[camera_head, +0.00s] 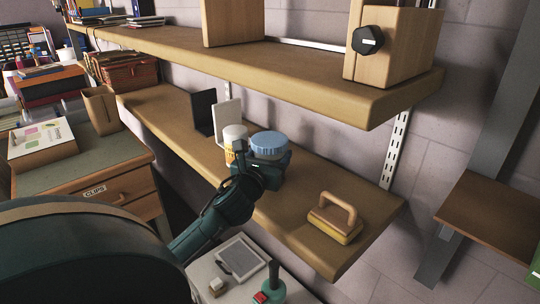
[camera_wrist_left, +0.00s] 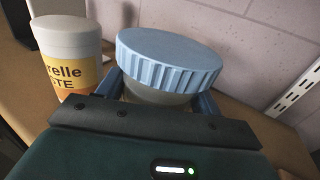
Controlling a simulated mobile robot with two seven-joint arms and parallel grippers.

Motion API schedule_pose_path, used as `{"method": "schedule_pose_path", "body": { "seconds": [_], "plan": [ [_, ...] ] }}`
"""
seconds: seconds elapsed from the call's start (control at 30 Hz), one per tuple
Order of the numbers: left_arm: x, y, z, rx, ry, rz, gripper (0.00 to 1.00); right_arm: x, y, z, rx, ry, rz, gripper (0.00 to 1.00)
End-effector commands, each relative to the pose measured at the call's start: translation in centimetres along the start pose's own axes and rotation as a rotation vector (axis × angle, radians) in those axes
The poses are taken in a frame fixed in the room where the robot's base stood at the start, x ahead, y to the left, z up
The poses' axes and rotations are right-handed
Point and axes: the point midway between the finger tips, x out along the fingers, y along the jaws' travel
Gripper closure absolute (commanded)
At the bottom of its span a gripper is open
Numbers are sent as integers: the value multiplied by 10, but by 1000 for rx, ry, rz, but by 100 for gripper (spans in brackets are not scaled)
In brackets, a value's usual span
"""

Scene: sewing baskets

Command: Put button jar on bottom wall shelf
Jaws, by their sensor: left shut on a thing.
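The button jar (camera_head: 270,144) has a ribbed light-blue lid. It is over the bottom wall shelf (camera_head: 162,116), close to the shelf surface; I cannot tell whether it touches it. My left gripper (camera_head: 264,168) is shut on the jar's body, and its dark palm hides most of the body in the head view. In the left wrist view the jar (camera_wrist_left: 168,62) looks slightly tilted, with the gripper's blue fingers (camera_wrist_left: 160,98) on either side of its body below the lid. My right gripper is not in view.
A white-lidded jar with an orange label (camera_wrist_left: 70,62) stands close beside the button jar. Black and white bookends (camera_head: 203,112) stand behind. A wooden-handled block (camera_head: 335,218) lies at the shelf's right end, with bare shelf before it. The upper shelf (camera_head: 300,68) overhangs the back.

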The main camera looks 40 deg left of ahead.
Motion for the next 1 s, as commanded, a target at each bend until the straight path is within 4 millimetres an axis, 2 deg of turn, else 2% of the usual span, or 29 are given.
{"method": "schedule_pose_path", "body": {
  "seconds": [0.1, 0.13, 0.37, 0.7, 0.87, 1.0],
  "plan": [
    [0, 0, -2, 1, -2, -1, 66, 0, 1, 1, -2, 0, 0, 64],
    [0, 0, -2, 0, 0, 0, 33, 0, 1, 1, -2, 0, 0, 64],
    [0, 0, -2, 0, 0, 0, 14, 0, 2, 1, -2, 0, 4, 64],
    [-3, 0, 0, 0, 0, -1, 13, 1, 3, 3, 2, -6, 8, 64],
    [-26, 0, -1, 2, 2, -2, 13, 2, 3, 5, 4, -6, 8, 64],
    [-57, 0, -2, 1, 2, -2, 13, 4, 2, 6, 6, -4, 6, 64]
  ]
}}
